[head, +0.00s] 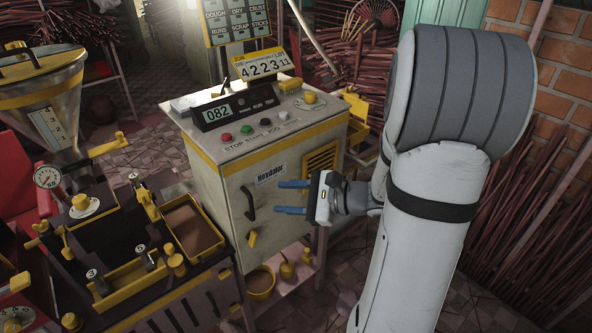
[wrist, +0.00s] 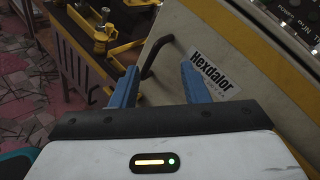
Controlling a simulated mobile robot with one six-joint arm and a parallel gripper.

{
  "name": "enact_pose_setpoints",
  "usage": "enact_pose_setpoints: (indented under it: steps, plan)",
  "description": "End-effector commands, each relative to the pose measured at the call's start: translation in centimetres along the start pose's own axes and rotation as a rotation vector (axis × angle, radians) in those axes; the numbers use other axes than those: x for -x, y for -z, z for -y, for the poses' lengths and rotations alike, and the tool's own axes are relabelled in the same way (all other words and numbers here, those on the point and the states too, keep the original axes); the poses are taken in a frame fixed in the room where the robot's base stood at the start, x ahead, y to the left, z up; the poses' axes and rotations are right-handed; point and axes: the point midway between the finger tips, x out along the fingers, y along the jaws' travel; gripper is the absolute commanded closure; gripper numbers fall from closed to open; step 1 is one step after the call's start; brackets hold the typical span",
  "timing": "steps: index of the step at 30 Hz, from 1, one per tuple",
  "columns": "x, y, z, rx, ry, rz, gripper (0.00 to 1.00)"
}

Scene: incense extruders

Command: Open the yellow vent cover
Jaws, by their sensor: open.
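The yellow vent cover (head: 321,160) is a slatted panel on the right part of the grey cabinet's front. It looks shut, lying flat against the front. My gripper (head: 277,197) is in front of the cabinet, below and left of the vent cover. Its two blue fingers are apart with nothing between them and point left. In the wrist view my gripper (wrist: 158,70) faces the cabinet front around the label and black handle; I cannot tell if it touches. The vent cover does not show in the wrist view.
The cabinet (head: 215,170) has a black door handle (head: 250,202), a Hexdalor label (head: 271,174) and a yellow latch (head: 252,239). Buttons and a display top it. A machine with yellow trays (head: 193,228) stands left. Bundled sticks (head: 520,190) lean at the right.

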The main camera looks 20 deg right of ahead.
Motion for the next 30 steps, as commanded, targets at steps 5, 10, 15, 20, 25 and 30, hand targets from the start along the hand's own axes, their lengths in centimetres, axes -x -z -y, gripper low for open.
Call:
enact_pose_setpoints:
  steps: [5, 10, 15, 20, 25, 30]
  plan:
    - [3.7, 10.1, 3.7, -0.231, 0.394, 0.019, 0.59]
    - [6.6, 14.1, 5.2, -0.312, 0.582, 0.021, 0.59]
    - [6.1, 14.8, 6.3, -0.324, 0.616, 0.022, 0.59]
    - [3.8, 14.8, 7.8, -0.322, 0.611, 0.022, 0.59]
    - [1.8, 15.0, 9.2, -0.323, 0.612, 0.021, 0.59]
    - [0.8, 15.1, 9.9, -0.323, 0.613, 0.021, 0.59]
